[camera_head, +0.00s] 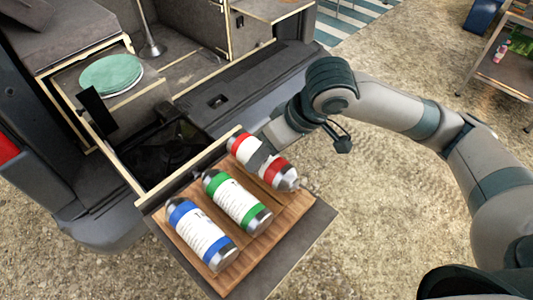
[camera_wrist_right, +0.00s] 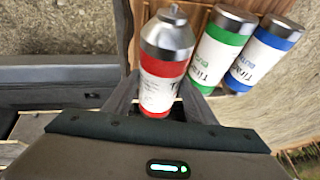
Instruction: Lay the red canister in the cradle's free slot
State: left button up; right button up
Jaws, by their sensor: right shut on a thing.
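The red canister (camera_head: 277,171), with silver ends and a white label, is at the right side of the wooden cradle (camera_head: 284,212), roughly in line with the other canisters. My right gripper (camera_head: 258,157) is shut around its middle. In the right wrist view the red canister (camera_wrist_right: 166,68) is between the fingers and looks nearer the camera than the others. Whether it touches the cradle cannot be told. The green canister (camera_head: 232,197) and blue canister (camera_head: 198,233) lie side by side in the cradle. The free slot is largely hidden beneath the red canister. My left gripper is not in view.
The cradle sits on a pulled-out drawer or board (camera_head: 305,240) at the van's rear. A teal plate stack (camera_head: 111,73) and a metal post (camera_head: 151,45) stand farther inside. A shelf (camera_head: 505,62) is at far right. Gravel lies open around.

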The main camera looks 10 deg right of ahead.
jog(key=shift+f+b, duration=0.75)
jog(key=shift+b, duration=0.05)
jog(key=shift+f, duration=0.55)
jog(key=shift+f, duration=0.1)
jog(key=o, duration=1.4)
jog(key=b+v, duration=0.1)
jog(key=v, duration=1.6)
jog(key=shift+s, duration=0.1)
